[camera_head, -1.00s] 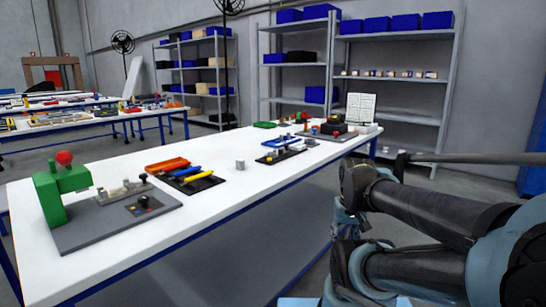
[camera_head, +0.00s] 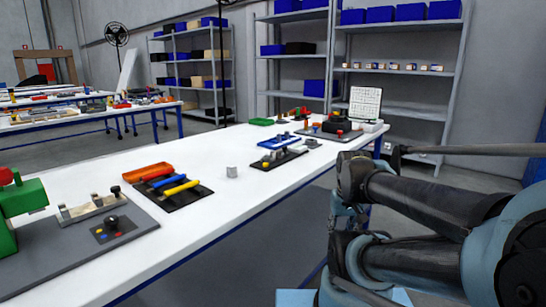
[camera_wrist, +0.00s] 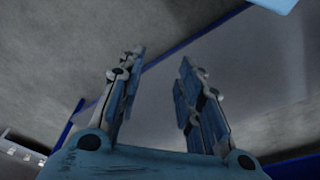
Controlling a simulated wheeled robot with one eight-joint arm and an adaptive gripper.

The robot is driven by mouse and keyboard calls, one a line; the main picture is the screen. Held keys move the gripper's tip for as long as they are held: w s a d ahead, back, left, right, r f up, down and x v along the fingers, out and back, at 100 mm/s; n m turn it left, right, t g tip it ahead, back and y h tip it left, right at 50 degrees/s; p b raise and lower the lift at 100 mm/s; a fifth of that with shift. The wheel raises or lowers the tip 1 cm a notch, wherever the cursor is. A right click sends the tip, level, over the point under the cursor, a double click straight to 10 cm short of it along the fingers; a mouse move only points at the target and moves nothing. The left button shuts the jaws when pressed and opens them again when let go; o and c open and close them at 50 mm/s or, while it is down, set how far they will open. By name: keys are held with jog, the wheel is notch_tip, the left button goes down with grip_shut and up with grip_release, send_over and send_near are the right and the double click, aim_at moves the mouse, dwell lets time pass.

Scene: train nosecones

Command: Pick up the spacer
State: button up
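The wrist view shows no spacer, only blue table framing and grey surfaces. My arm is folded at the right of the head view, away from the cylinder; the fingers cannot be made out there.
The white table (camera_head: 200,222) has a green press (camera_head: 22,212) at near left. A black mat (camera_head: 192,196) with blue and yellow tools and an orange tray (camera_head: 147,172) lie left of the cylinder. A blue-topped fixture (camera_head: 278,142) stands right. Table surface around the cylinder is clear.

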jog(key=shift+w, duration=0.2)
jog(key=shift+o, duration=1.2)
jog(key=shift+s+r, duration=0.15)
notch_tip(320, 180, up, 31)
jog(key=m+g+y, duration=0.4)
jog(key=m, duration=1)
send_over(273, 152)
jog(key=w+d, duration=0.3)
jog(key=d, duration=0.3)
jog(key=x, duration=1.6)
jog(key=shift+w+a, duration=0.1)
grip_shut()
